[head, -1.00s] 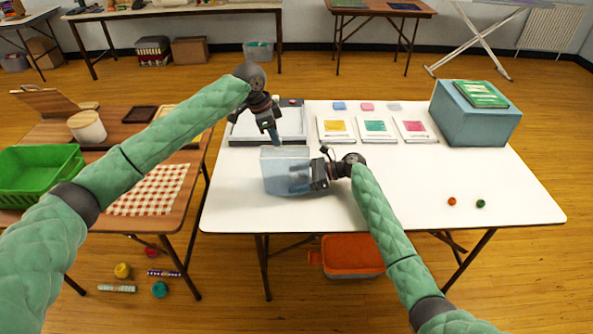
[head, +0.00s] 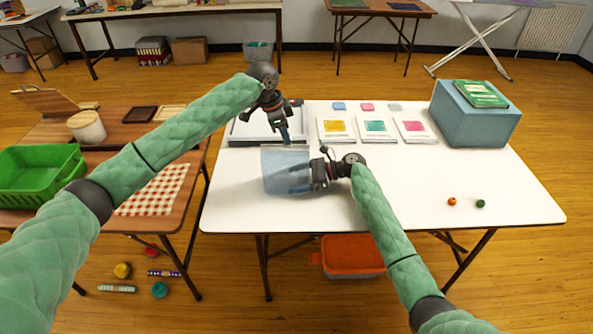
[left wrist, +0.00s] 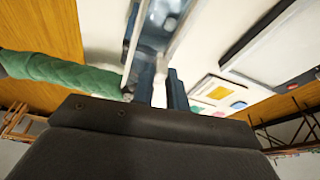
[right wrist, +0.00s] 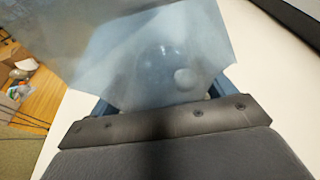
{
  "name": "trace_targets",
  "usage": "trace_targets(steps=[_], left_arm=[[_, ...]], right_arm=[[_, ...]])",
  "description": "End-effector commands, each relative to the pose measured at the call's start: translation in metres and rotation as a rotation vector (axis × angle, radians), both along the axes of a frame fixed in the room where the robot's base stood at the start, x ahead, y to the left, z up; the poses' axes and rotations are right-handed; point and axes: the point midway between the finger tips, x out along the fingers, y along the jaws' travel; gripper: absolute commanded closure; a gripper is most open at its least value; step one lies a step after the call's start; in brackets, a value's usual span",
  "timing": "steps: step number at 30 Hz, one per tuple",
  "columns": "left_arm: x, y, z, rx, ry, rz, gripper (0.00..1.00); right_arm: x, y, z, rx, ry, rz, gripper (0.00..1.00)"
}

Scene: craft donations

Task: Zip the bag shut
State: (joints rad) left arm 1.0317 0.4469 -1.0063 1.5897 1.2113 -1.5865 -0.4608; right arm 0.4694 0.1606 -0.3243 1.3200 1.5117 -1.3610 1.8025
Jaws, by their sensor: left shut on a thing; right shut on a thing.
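The clear bluish bag (head: 284,172) stands near the left end of the white table. My left gripper (head: 287,138) points down at the bag's top edge, shut on it near its right part. In the left wrist view the bag (left wrist: 165,20) lies beyond the fingers (left wrist: 160,88), with a pale strip along its edge. My right gripper (head: 316,178) is shut on the bag's right side. In the right wrist view the bag (right wrist: 150,55) covers the fingertips, and a round pale shape shows through it.
A grey-rimmed tray (head: 238,136) lies behind the bag. Several booklets (head: 337,129) and a blue box (head: 468,122) stand farther right. Two small beads (head: 452,202) lie at the front right. The middle of the white table (head: 410,185) is clear.

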Motion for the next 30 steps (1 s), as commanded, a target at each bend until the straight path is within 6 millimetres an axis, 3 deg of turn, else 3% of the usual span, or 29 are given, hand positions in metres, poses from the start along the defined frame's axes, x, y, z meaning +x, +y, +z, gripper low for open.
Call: trace_targets(steps=[30], left_arm=[[0.005,-0.032,-0.003,0.003,0.002,0.002,0.98]], right_arm=[[-0.001,0.001,0.0,0.001,-0.001,0.003,0.3]])
